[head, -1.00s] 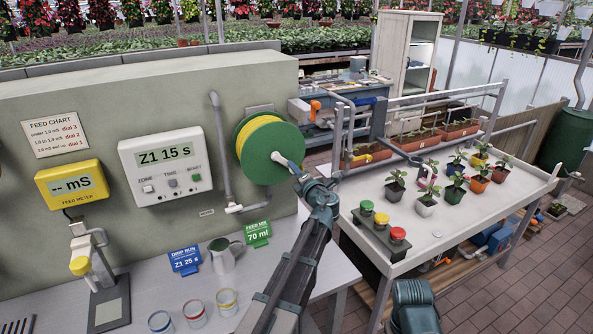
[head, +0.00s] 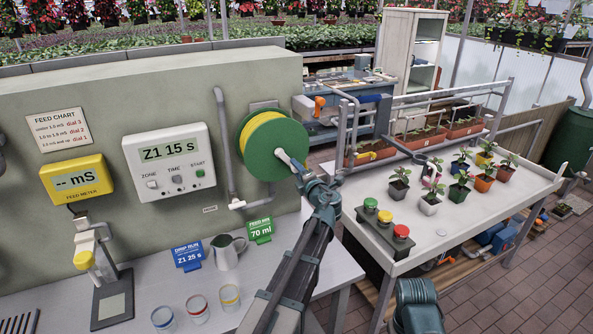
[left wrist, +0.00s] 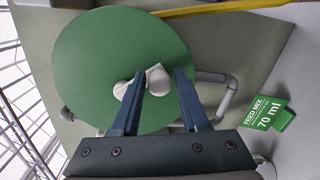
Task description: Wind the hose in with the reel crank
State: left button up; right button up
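The hose reel (head: 285,137) is a green disc with a yellow hose wound behind it, mounted on the wall. Its pale crank (head: 283,154) sticks out from the disc's face; the crank knob (left wrist: 159,79) shows large in the left wrist view. My left gripper (head: 302,172) is at the crank, in front of the disc. In the left wrist view its fingers (left wrist: 160,72) stand apart on both sides of the knob, with a narrow gap at the right finger; the left finger hides part of the crank. My right gripper is out of view; only part of that arm shows.
A grey pipe (head: 224,150) runs down the wall left of the reel. A jug (head: 226,254), small cups and the green feed mix sign (head: 261,231) stand on the bench below. The plant table (head: 460,222) with pots and coloured buttons (head: 386,217) is at right.

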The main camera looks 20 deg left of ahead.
pick_arm(q)
jog(key=shift+o, duration=1)
jog(key=v, duration=1.3)
jog(key=shift+s+d+p, duration=0.3)
jog(key=shift+s+p, duration=0.05)
jog(key=shift+p, duration=0.05)
